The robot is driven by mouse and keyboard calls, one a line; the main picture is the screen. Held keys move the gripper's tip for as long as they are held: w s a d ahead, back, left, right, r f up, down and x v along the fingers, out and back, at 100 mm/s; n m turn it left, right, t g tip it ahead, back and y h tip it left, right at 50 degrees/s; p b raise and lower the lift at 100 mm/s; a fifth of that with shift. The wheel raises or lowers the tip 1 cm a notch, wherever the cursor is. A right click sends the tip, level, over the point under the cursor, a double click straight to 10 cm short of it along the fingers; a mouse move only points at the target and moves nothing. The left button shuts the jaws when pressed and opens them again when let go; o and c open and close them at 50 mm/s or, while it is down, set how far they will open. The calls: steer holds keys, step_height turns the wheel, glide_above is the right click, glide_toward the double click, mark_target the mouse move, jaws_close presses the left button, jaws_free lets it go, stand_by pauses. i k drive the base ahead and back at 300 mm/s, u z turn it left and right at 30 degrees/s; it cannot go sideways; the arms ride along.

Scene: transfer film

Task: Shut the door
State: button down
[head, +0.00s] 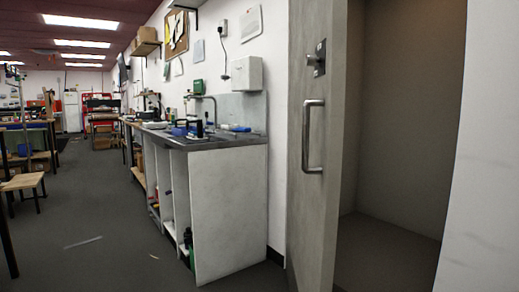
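The door (318,225) is a grey-beige slab standing open at the right of the head view. Its face with a silver D-shaped pull handle (306,136) is toward the left, and a metal lock or latch fitting (317,58) sits above the handle. To the right of the door's edge is the open doorway, with a dim, empty-looking space (400,120) behind it. My gripper is not in view, and nothing is seen touching the door or its handle.
A counter with a white end panel (231,210) and a sink stands left of the door, close to it. The grey floor (110,235) at the left is mostly open. A wooden stool (22,183) and benches line the far left. A white wall (485,160) borders the doorway's right.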

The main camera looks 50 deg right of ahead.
mark_target(317, 93)
steer(key=u, duration=0.4)
steer(key=i, duration=0.35)
steer(key=z, duration=1.65)
